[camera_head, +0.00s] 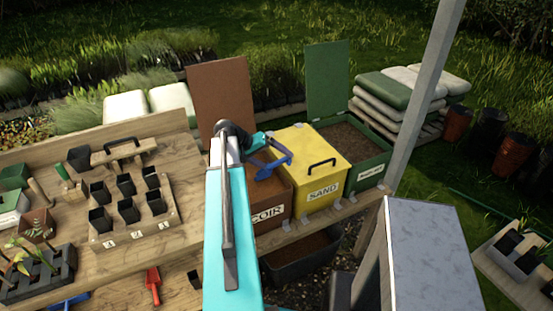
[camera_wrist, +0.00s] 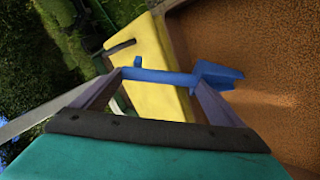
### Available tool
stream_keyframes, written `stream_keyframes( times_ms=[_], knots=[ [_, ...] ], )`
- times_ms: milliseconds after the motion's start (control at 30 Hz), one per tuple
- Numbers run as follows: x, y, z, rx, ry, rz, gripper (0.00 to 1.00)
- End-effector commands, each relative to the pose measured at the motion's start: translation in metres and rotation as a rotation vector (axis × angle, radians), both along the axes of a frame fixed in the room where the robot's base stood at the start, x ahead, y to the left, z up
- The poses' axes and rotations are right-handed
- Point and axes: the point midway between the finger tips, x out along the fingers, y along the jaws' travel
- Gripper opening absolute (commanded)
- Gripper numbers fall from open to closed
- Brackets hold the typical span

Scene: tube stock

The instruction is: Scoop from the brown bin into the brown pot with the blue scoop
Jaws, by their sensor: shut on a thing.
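The brown bin (camera_head: 268,212), labelled COIR, has its brown lid (camera_head: 220,92) raised. Its brown fill (camera_wrist: 260,45) spreads across the right of the wrist view. My gripper (camera_wrist: 158,76) is shut on the handle of the blue scoop (camera_wrist: 216,75). The scoop (camera_head: 272,168) also shows in the head view, over the brown bin's opening. The scoop looks empty, and I cannot tell whether it touches the fill. A small brown pot (camera_head: 35,226) stands on the bench at the left, but I cannot be sure which pot the task means.
The yellow SAND bin (camera_head: 308,160), lid closed, stands right of the brown bin. A green bin (camera_head: 372,170) with raised lid follows. A post (camera_head: 425,90) rises at the right. On the bench are a tray of black pots (camera_head: 130,218) and a red trowel (camera_head: 153,284).

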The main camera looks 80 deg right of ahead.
Motion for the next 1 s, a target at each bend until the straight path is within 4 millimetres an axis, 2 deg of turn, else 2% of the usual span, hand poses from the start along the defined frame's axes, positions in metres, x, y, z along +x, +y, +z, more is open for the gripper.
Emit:
stream_keyframes(
  times_ms=[1000],
  knots=[
    [0.034,0.000,-0.030,0.000,-0.040,-0.001,0.56]
  ],
)
